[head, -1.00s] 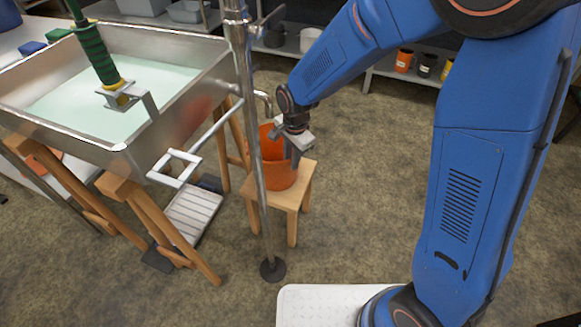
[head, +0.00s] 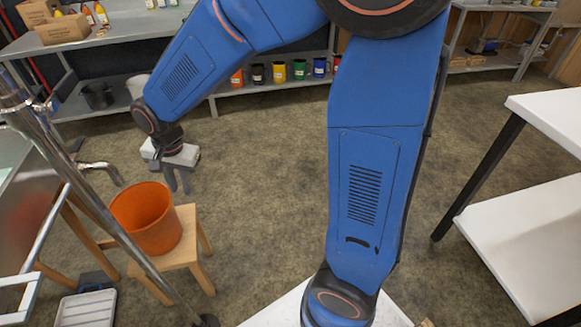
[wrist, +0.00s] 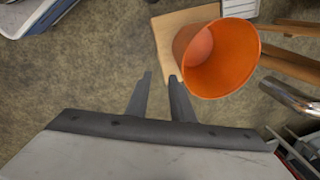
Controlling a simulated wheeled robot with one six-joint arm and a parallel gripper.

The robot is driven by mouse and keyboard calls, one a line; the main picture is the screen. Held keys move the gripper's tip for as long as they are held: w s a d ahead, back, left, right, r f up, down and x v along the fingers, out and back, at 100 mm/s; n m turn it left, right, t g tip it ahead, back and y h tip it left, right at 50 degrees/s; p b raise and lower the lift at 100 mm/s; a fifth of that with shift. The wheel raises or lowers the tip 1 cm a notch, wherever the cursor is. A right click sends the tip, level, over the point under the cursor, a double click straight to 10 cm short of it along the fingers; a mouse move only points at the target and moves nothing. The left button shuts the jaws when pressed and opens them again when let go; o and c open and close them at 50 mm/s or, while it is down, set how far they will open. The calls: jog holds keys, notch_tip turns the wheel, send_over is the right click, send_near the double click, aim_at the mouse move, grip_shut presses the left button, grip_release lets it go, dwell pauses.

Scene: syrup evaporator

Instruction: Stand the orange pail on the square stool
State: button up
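The orange pail (head: 147,217) stands upright on the square wooden stool (head: 187,252), beside the evaporator pan and its tap. In the wrist view the pail (wrist: 217,58) shows its open mouth, and a bare part of the stool (wrist: 172,30) shows beside it. My gripper (head: 178,190) is up and to the right of the pail, apart from it. Its two fingers are spread with nothing between them, as the wrist view (wrist: 160,80) also shows.
A metal post (head: 100,215) rises in front of the pail. The tap (head: 102,170) juts out above and left of it. A white table (head: 545,115) stands at the right. Shelves with several colored cans (head: 279,72) line the back. The floor right of the stool is clear.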

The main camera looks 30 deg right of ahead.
jog(key=s+d+r+n+t, duration=0.1)
jog(key=s+d+r+n, duration=0.1)
jog(key=s+d+r, duration=0.4)
jog(key=s+d+r+n+t, duration=0.1)
jog(key=s+d+r+n, duration=0.2)
jog(key=d, duration=0.6)
jog(key=s+d+r+n, duration=0.1)
jog(key=s+d, duration=0.3)
jog(key=s, duration=0.2)
jog(key=s+d+r+n+t+h, duration=0.1)
jog(key=s+d+n, duration=0.1)
jog(key=s, duration=0.5)
jog(key=shift+d+r, duration=0.4)
jog(key=shift+d, duration=0.5)
jog(key=shift+a, duration=0.15)
